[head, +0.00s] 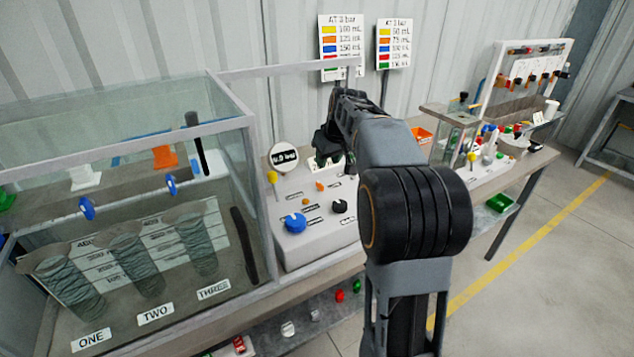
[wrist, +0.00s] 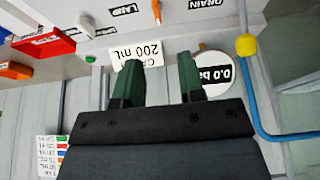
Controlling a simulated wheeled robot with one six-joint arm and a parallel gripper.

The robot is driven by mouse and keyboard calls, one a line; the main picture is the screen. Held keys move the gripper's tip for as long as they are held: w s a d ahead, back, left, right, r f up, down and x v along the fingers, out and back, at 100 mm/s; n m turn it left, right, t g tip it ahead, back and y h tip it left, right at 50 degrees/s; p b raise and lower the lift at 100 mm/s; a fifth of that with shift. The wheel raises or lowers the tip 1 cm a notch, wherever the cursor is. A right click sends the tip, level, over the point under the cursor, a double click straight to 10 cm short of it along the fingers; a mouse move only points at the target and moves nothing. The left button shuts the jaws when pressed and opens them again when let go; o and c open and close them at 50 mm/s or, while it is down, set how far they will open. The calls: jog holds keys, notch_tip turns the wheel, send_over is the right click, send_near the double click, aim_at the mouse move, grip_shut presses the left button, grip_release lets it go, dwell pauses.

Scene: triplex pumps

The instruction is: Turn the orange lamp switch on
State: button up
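A control box (head: 315,240) carries small orange parts, one (head: 320,186) in the upper middle and another (head: 305,201) just below left. Their labels are too small to read in the head view. In the wrist view, an orange part (wrist: 156,10) is cut by the top edge, to the right of the "LAMP" label (wrist: 124,10). My gripper (head: 328,150) is over the back of the box in the head view. In the wrist view its two green fingers (wrist: 160,80) are apart with nothing between them. The orange part is beyond the fingertips, not touched.
A round pressure gauge (head: 284,156) and a "200 mL" card (wrist: 137,54) stand close to my fingers. A yellow-tipped lever (head: 272,178), blue knob (head: 295,223) and black knob (head: 340,206) are nearby. A glass tank (head: 240,150) stands left.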

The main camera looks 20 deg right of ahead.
aim_at(319, 184)
jog(key=x, duration=1.2)
jog(key=shift+d+f, duration=0.15)
jog(key=shift+f, duration=0.05)
grip_shut()
